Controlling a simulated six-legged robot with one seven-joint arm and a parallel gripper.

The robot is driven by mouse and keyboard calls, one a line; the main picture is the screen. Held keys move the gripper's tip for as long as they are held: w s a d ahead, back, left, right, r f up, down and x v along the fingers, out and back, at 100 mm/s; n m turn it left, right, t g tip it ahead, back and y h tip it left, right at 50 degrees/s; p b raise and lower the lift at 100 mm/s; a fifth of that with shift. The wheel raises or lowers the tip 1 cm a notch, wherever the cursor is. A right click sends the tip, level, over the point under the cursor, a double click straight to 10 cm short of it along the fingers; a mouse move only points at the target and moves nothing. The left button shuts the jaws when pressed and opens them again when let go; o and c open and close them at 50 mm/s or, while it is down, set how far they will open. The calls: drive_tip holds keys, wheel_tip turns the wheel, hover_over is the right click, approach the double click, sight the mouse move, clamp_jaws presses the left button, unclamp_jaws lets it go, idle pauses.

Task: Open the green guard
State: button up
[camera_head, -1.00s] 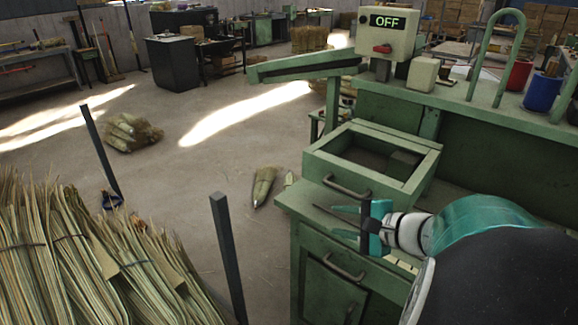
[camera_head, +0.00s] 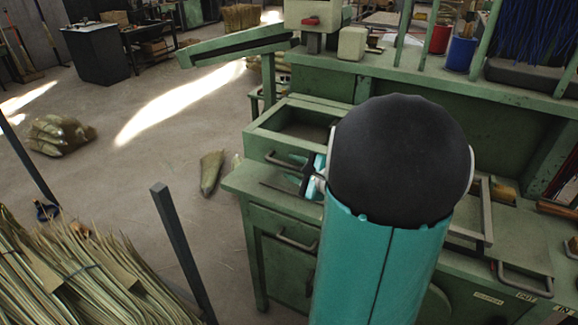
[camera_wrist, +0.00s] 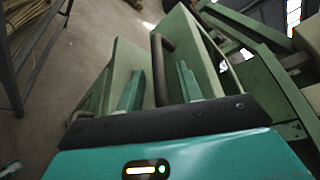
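A green box-like guard (camera_head: 262,137) with an open top stands on the left end of the green machine bench. A dark bar handle (camera_head: 282,162) is fixed to its front; it also shows in the wrist view (camera_wrist: 158,72). My gripper (camera_head: 294,172) is at this handle, partly hidden by my arm in the head view. In the wrist view my two teal fingers (camera_wrist: 160,78) are apart, one on each side of the handle, with gaps visible. Whether a finger touches it I cannot tell. The guard's right part is hidden behind my arm.
The bench has a drawer handle (camera_head: 298,240) below and another handle (camera_head: 525,280) at right. A switch box (camera_head: 312,15) stands behind. A dark post (camera_head: 180,250) and broom fibre bundles (camera_head: 75,275) stand at left. Floor between them and the bench is mostly clear.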

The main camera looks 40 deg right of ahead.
drive_tip(key=shift+x, duration=1.15)
drive_tip(key=shift+c, duration=0.5)
clamp_jaws()
